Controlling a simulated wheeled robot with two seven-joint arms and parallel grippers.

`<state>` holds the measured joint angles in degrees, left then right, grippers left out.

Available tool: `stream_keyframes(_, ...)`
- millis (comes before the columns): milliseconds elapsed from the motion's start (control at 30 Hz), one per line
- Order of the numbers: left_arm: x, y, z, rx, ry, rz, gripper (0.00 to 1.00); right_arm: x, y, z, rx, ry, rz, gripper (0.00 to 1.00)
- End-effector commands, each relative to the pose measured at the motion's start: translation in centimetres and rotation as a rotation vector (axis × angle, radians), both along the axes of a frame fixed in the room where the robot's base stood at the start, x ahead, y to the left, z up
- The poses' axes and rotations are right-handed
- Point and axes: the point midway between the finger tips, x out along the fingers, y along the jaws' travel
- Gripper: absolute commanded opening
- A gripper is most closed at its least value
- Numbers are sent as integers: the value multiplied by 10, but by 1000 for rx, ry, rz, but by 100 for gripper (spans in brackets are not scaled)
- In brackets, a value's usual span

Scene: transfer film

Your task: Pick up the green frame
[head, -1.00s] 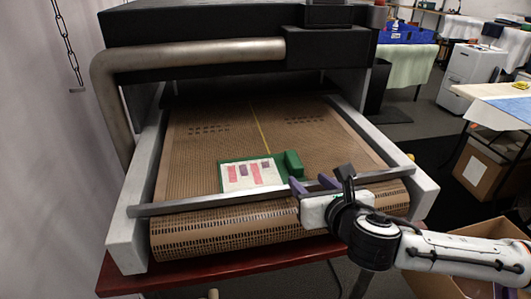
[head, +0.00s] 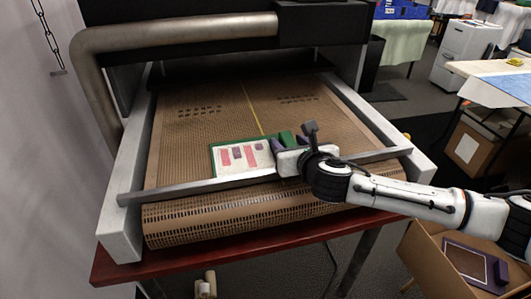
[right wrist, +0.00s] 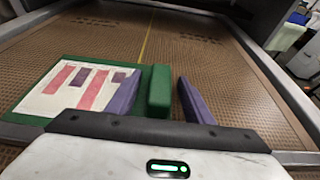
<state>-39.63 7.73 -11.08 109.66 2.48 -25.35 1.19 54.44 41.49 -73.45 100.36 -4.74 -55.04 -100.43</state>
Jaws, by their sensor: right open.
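The green frame (head: 213,160) lies flat on the brown conveyor belt, near its front edge, with a white sheet with pink and purple bars inside it. Its raised green handle block (right wrist: 159,90) is on its right side. My right gripper (head: 290,141) is open, with its two purple fingers on either side of the handle block. In the right wrist view the left finger overlaps the sheet's right edge, and a gap shows between the block and the right finger. I cannot tell whether the left finger touches the block. My left gripper is not in view.
A metal bar (head: 190,187) crosses the belt's front, just before the frame. The dark dryer housing (head: 180,14) and a thick pipe (head: 180,27) stand over the far end. A cardboard box (head: 425,256) at lower right holds a purple frame (head: 468,262). The belt behind the green frame is clear.

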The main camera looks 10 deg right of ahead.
Motion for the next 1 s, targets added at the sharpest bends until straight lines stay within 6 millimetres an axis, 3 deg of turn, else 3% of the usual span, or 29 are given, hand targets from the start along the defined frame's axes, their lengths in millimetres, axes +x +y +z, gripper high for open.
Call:
stream_keyframes(267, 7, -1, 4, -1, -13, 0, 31, 4, 0, -2, 0, 1, 0, 47)
stream_keyframes(567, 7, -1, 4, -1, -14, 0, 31, 4, 0, -2, 0, 1, 0, 0)
stream_keyframes(833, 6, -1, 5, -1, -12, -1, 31, 4, 0, 3, 1, -2, 0, 0)
stream_keyframes(1000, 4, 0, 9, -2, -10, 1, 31, 5, 0, 31, 1, -6, 1, 0)
